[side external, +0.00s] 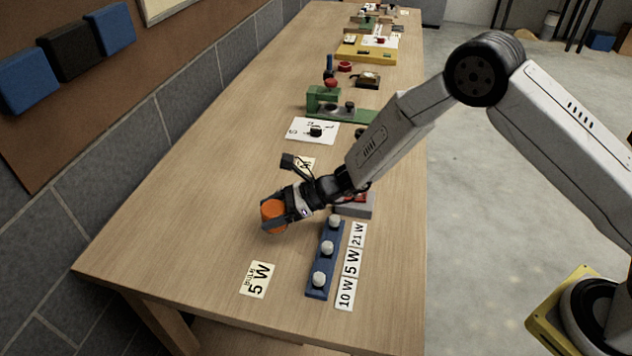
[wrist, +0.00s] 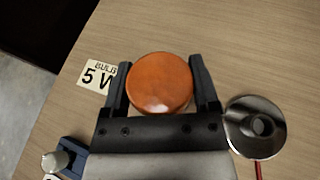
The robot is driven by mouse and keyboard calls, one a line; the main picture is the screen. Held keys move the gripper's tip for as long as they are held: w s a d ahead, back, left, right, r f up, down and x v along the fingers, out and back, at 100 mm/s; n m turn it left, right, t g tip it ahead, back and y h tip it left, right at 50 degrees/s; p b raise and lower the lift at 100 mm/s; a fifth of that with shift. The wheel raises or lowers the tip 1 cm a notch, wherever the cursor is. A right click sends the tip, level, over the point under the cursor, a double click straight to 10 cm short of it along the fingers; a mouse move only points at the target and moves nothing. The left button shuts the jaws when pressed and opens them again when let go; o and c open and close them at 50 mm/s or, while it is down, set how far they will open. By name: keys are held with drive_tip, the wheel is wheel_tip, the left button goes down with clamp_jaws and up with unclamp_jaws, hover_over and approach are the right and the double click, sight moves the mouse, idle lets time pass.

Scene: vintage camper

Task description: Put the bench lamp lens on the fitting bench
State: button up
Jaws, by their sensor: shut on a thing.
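My gripper (side external: 287,208) is shut on the orange, round lamp lens (side external: 270,214), over the near part of the long wooden bench (side external: 180,235). In the wrist view the lens (wrist: 160,82) sits between the two dark fingers of my gripper (wrist: 161,88). A round metal lamp base (wrist: 255,127) with a central socket and a red wire is on the bench to the right of the gripper in the wrist view. I cannot tell exactly how high the lens is above the bench top.
A blue strip (side external: 325,262) holds several white bulbs, beside a wattage label (side external: 351,266). A "5 W" bulb card (side external: 257,280) lies near the front edge. A green fixture (side external: 335,105) and a yellow tray (side external: 365,54) stand farther back. The bench's left side is clear.

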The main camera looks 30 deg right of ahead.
drive_tip(key=shift+w+f, duration=0.1)
drive_tip(key=shift+w+a+f, duration=0.1)
drive_tip(key=shift+f, duration=1.6)
drive_tip(key=shift+f, duration=0.1)
drive_tip(key=o, duration=1.1)
drive_tip(key=v, duration=1.2)
